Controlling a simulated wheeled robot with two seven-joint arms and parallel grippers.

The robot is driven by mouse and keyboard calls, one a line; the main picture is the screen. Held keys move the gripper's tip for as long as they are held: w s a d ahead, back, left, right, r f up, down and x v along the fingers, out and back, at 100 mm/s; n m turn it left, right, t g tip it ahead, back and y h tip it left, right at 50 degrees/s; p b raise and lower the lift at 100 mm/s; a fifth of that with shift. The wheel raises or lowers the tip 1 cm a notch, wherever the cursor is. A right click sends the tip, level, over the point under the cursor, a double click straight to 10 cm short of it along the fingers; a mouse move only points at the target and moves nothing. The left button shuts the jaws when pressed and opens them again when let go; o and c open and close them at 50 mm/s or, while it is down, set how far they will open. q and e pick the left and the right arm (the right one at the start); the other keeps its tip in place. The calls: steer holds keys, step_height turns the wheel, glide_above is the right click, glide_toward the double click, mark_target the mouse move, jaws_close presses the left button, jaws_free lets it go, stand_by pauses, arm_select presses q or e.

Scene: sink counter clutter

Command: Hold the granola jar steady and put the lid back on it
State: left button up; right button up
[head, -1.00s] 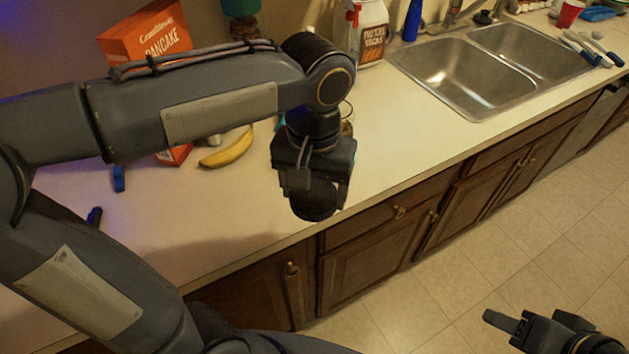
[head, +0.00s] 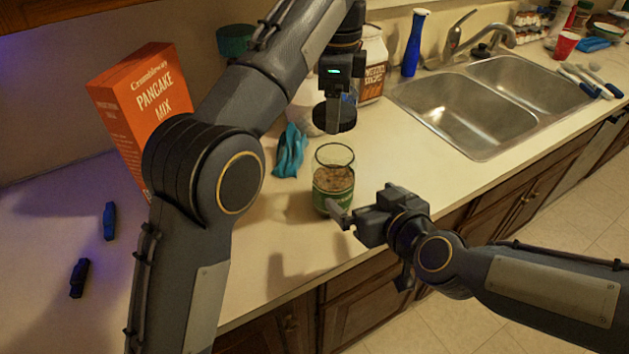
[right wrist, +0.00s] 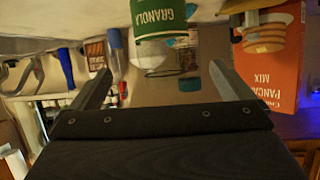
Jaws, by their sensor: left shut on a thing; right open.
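The granola jar (head: 333,186) stands upright and open on the counter, a clear glass jar with a green label and brown granola inside. Its label also shows in the right wrist view (right wrist: 163,18). My left gripper (head: 337,98) is shut on the round black lid (head: 336,117), held above and slightly behind the jar, apart from its rim. My right gripper (head: 345,216) is open at the jar's lower front right. In the right wrist view the jar lies ahead, between the lines of the two fingers. Whether a finger touches the jar I cannot tell.
A blue crumpled cloth (head: 290,152) lies left of the jar. An orange pancake mix box (head: 140,105) stands farther left, partly behind my left arm. A pretzel container (head: 373,65) and blue bottle (head: 414,42) stand behind. The sink (head: 465,112) is to the right.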

arm_select(q)
steer(key=shift+w+d+r+m, duration=0.1)
steer(key=shift+d+r+m, duration=0.1)
steer(key=shift+m, duration=0.3)
arm_select(e)
steer(key=shift+w+a, duration=0.25)
steer(key=shift+a, duration=0.15)
steer(key=shift+w, duration=0.1)
steer(key=x, duration=1.2)
steer(key=c, duration=1.3)
arm_select(q)
glide_above(334, 155)
steer(key=shift+f, duration=2.5)
steer(key=shift+f, duration=0.1)
steer(key=shift+f, duration=0.75)
